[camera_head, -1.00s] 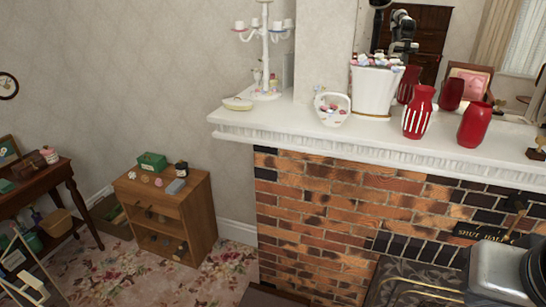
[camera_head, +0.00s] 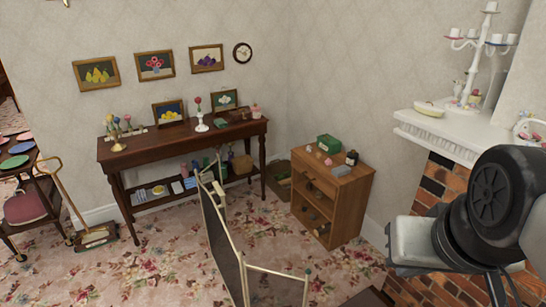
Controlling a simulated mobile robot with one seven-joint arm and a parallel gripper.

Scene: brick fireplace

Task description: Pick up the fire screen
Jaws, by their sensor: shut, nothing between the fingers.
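The fire screen (camera_head: 221,246) stands on the floral carpet near the bottom middle of the head view. It looks like dark mesh in a thin pale-gold frame, with panels set at an angle to each other. Its lower part is cut off by the picture's bottom edge. My arm, with grey and black links, enters at the right, in front of the fireplace and well apart from the screen. My gripper's fingertips cannot be made out in this view.
A small wooden shelf unit (camera_head: 348,205) stands right of the screen, and a long dark side table (camera_head: 180,145) stands behind it. The brick fireplace (camera_head: 440,180) with its white mantel (camera_head: 440,136) is at right. Carpet (camera_head: 150,255) left of the screen is open.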

